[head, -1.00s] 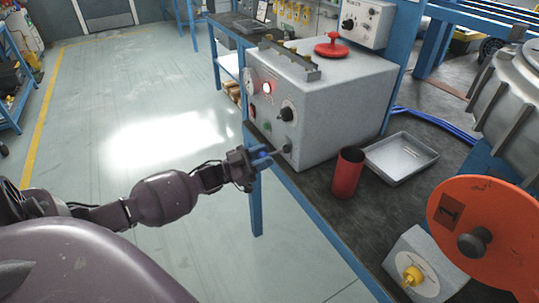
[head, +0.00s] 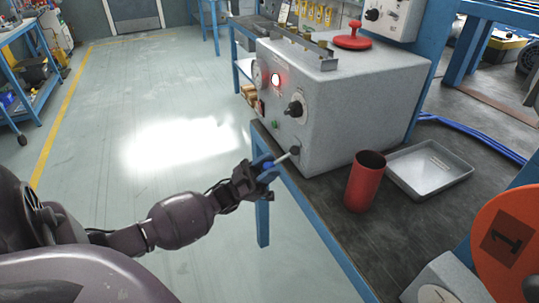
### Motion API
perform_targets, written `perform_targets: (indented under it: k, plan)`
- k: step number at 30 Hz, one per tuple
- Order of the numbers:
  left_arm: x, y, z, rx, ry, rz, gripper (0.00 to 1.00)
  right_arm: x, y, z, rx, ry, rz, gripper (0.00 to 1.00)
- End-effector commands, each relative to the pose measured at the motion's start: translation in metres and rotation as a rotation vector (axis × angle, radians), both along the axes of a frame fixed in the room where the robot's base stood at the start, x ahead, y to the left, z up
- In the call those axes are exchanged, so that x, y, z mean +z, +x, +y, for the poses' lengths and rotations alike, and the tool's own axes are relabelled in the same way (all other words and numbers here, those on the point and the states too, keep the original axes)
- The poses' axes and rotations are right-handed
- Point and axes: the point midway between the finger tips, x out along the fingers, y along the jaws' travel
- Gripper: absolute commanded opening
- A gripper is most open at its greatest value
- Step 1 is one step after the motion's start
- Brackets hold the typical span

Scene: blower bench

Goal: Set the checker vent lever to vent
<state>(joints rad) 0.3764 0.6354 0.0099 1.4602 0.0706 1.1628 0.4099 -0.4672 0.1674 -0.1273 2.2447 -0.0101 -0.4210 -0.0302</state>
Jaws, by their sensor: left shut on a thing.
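The checker is a grey speckled metal box (head: 365,105) on the dark bench. Its front has a lit red lamp, a black knob and, low near the right corner, the vent lever (head: 284,157), a thin pale rod from a round pivot. The rod points out to the left and slightly down. My left gripper (head: 265,170) is shut at the lever's outer end, in front of the bench edge. Blue shows between and around the fingers; they partly hide the lever's tip. Position markings by the lever are too small to read. My right gripper is out of view.
A red cup (head: 365,182) and a grey tray (head: 430,170) stand right of the checker on the bench (head: 335,215). The floor left of the bench is clear.

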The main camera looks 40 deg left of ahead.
Motion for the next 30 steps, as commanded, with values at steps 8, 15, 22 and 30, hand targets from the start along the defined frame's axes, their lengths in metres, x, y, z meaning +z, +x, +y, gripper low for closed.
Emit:
perform_targets:
  k: [8, 15, 22, 30]
  plan:
    - [-0.001, 0.0, 0.0, -0.001, -0.002, 0.001, 0.38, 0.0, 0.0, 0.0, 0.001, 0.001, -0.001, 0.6]
    - [-0.001, 0.0, 0.0, -0.001, -0.001, 0.002, 0.59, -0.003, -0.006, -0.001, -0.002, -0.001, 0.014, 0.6]
    - [-0.003, -0.002, 0.001, 0.0, -0.001, 0.002, 0.59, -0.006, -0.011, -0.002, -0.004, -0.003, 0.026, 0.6]
    - [-0.03, -0.021, 0.019, 0.001, 0.0, 0.007, 0.59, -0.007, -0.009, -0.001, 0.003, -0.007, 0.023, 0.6]
